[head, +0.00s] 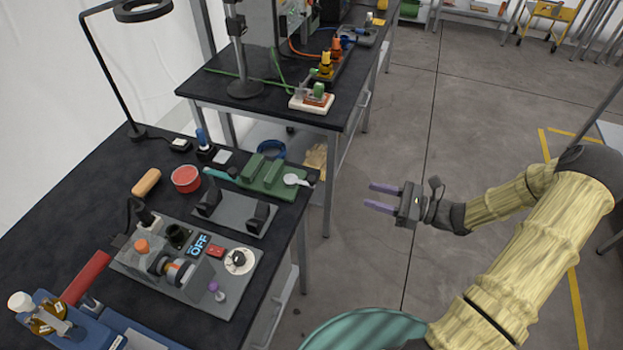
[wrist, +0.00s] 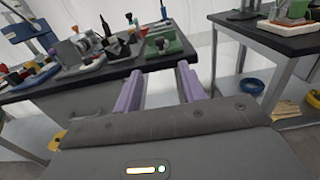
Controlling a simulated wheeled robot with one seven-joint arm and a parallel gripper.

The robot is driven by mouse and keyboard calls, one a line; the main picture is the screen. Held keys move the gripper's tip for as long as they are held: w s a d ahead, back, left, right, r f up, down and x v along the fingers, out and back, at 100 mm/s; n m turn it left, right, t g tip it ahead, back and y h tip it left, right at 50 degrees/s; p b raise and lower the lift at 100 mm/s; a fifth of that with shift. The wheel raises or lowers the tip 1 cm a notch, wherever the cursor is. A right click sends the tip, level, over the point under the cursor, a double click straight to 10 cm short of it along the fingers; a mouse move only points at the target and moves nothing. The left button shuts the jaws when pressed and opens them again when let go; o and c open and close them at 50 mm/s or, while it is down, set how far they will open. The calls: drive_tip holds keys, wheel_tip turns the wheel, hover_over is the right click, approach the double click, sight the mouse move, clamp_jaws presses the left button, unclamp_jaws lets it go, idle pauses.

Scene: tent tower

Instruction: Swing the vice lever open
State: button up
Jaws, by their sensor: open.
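A green block-shaped device (head: 262,174), which looks like the vice, sits at the right edge of the near black bench. A pale lever-like piece (head: 296,180) lies at its right end. In the wrist view the green device (wrist: 178,46) stands on the bench beyond my fingers, with the pale piece (wrist: 161,44) facing me. I cannot tell the lever's exact position. My gripper (head: 368,196) is open and empty, in the air right of the bench, its purple fingers pointing left towards it. It also shows in the wrist view (wrist: 159,70), apart from the device.
A grey stand with black uprights (head: 236,212), a control panel with an "OFF" display (head: 199,244), a red round container (head: 186,178) and an orange piece (head: 146,182) crowd the near bench (head: 75,205). A second bench (head: 215,85) stands behind. The floor around my gripper is clear.

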sight(311, 178)
drive_tip(key=p+x, duration=0.2)
drive_tip(key=x, duration=1.5)
drive_tip(key=shift+a+p, duration=0.2)
drive_tip(key=shift+p, duration=0.1)
clamp_jaws()
